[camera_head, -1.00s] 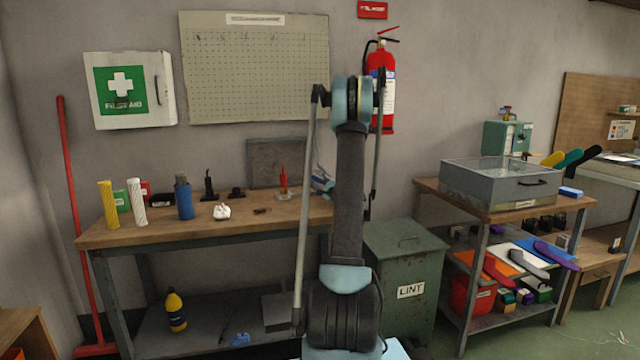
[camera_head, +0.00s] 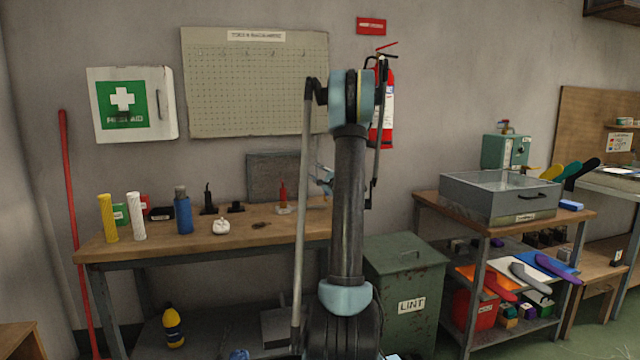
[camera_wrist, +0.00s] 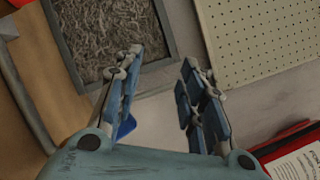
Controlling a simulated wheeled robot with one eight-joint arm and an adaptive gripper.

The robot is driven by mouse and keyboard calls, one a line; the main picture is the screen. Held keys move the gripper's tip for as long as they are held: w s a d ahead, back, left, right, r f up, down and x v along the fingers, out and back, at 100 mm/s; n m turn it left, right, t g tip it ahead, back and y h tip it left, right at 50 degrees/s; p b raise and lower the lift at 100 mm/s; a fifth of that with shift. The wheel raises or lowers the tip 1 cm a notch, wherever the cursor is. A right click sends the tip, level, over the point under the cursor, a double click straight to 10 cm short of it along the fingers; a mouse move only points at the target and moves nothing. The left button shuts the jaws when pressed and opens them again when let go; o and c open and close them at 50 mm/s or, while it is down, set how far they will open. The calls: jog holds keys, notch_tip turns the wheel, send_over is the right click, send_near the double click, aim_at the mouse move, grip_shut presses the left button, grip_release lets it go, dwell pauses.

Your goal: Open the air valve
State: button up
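A valve-like fitting with a red and brass top (camera_head: 506,127) sits on a teal box (camera_head: 506,151) at the back right in the head view. It is small there, and I cannot tell its handle position. My gripper is mostly hidden behind my arm in the head view; a pale blue part of it (camera_head: 324,177) shows left of the arm, over the workbench. In the wrist view my gripper (camera_wrist: 160,70) has its two blue-padded fingers apart with nothing between them. The valve is not in the wrist view, and the gripper is far left of it.
A green lint bin (camera_head: 400,270) stands between this table and the workbench (camera_head: 110,250). A fire extinguisher (camera_head: 387,120) hangs on the wall behind my arm.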

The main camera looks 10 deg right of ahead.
jog(key=shift+r, duration=0.25)
